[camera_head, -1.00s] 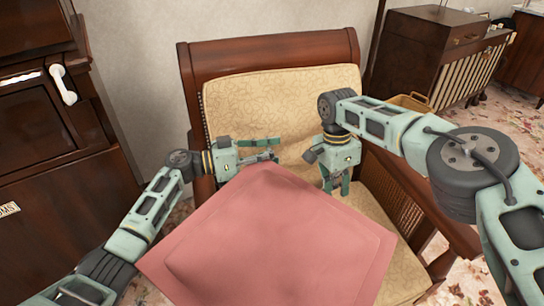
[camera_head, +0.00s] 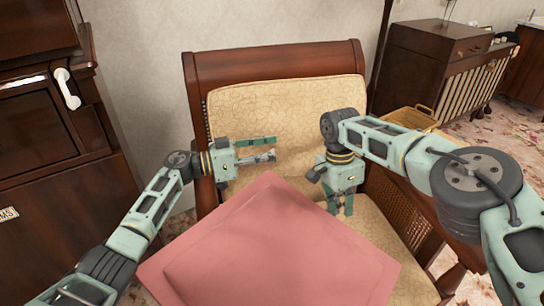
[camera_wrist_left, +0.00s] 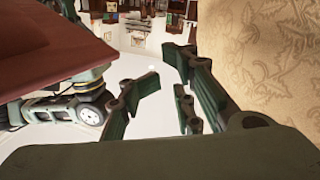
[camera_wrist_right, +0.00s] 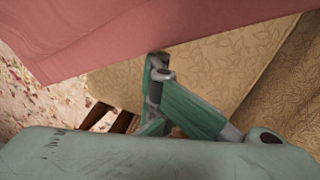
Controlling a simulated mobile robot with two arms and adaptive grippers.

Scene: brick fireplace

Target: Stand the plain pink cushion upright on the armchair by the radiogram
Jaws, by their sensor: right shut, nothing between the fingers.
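The plain pink cushion (camera_head: 270,245) lies before the armchair (camera_head: 275,60), over the front of its seat, one corner toward the backrest. It looks tilted flat rather than upright; what bears it is hidden. Its edge also shows in the left wrist view (camera_wrist_left: 45,50) and the right wrist view (camera_wrist_right: 150,35). My left gripper (camera_head: 262,149) is open and empty in front of the patterned backrest, just beyond the cushion's far corner. My right gripper (camera_head: 342,207) is shut on nothing, pointing down by the cushion's right far edge, above the seat.
The armchair's right wooden arm with a cane panel (camera_head: 395,205) stands beside my right arm. A dark wooden cabinet with a white handle-like piece (camera_head: 67,90) is close on the left. A slatted wooden cabinet (camera_head: 465,85) and a tan basket (camera_head: 410,118) are at the right back.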

